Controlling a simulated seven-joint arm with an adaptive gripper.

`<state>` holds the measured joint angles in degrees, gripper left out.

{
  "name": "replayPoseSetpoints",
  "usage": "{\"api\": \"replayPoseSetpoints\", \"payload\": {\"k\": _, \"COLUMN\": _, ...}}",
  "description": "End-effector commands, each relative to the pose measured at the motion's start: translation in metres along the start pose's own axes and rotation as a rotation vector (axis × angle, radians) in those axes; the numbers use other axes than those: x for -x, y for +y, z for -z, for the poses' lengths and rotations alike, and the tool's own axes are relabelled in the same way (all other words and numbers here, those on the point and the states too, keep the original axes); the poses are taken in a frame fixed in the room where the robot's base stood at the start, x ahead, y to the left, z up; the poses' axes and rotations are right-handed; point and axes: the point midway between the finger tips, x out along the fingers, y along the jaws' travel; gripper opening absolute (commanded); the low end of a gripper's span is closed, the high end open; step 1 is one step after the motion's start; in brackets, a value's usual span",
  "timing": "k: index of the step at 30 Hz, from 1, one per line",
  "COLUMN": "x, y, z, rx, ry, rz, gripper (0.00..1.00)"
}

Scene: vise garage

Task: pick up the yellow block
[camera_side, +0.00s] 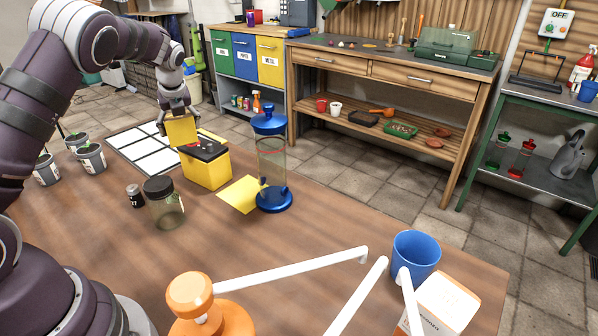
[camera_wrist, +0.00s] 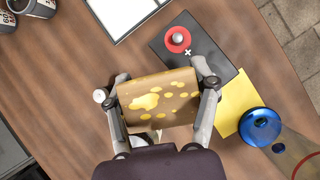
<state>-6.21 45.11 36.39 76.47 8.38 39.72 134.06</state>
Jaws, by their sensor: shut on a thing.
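The yellow block (camera_side: 181,130) is held between the fingers of my gripper (camera_side: 175,120) in the side view. In the wrist view the block (camera_wrist: 158,98) shows a tan face with yellow spots, and both fingers of my gripper (camera_wrist: 162,98) press on its sides. In the side view it appears just above or in front of the yellow box with a black top (camera_side: 206,170). I cannot tell whether it touches that box. The black top (camera_wrist: 195,50) with its red ring is beside the block in the wrist view.
A clear cylinder with blue ends (camera_side: 271,160) stands right of the box, beside a yellow sheet (camera_side: 240,194). A glass jar (camera_side: 164,203) and small dark can (camera_side: 134,196) stand in front. Potted plants (camera_side: 91,158) are at left. White rods, an orange knob (camera_side: 190,294) and a blue cup (camera_side: 416,252) occupy the front.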

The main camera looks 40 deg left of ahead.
Motion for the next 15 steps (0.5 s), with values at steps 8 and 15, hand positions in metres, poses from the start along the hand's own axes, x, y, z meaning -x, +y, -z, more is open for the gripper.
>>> {"api": "replayPoseSetpoints", "payload": {"k": 8, "x": 0.033, "y": 0.032, "z": 0.045, "rx": 0.000, "ry": 0.004, "rz": 0.010, "gripper": 0.23}}
{"api": "replayPoseSetpoints", "payload": {"k": 15, "x": 0.061, "y": 0.062, "z": 0.085, "rx": -0.001, "ry": 0.004, "rz": 0.010, "gripper": 0.23}}
